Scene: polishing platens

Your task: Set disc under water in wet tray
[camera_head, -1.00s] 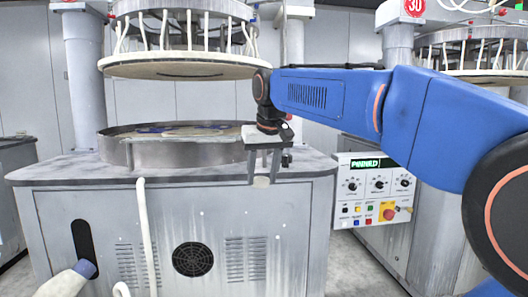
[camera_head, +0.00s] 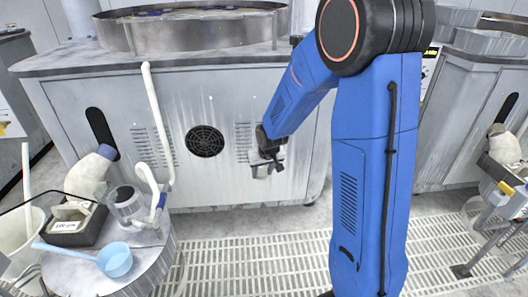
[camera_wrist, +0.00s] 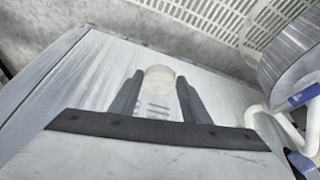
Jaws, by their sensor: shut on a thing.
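My gripper (camera_head: 266,165) hangs low in front of the grey machine's front panel, right of the round vent. In the wrist view its two dark fingers (camera_wrist: 158,88) are shut on a pale round disc (camera_wrist: 158,75), held at their tips. In the head view the disc (camera_head: 262,171) shows only as a small pale patch below the gripper. A small black tray (camera_head: 72,241) lies on the round stand at lower left, well apart from my gripper, with a pale labelled block in it. I cannot tell whether it is the wet tray or holds water.
A white bucket (camera_head: 20,232) is at the left edge. White hoses hang by the machine (camera_head: 222,110). The slatted floor (camera_head: 250,262) in front is clear.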

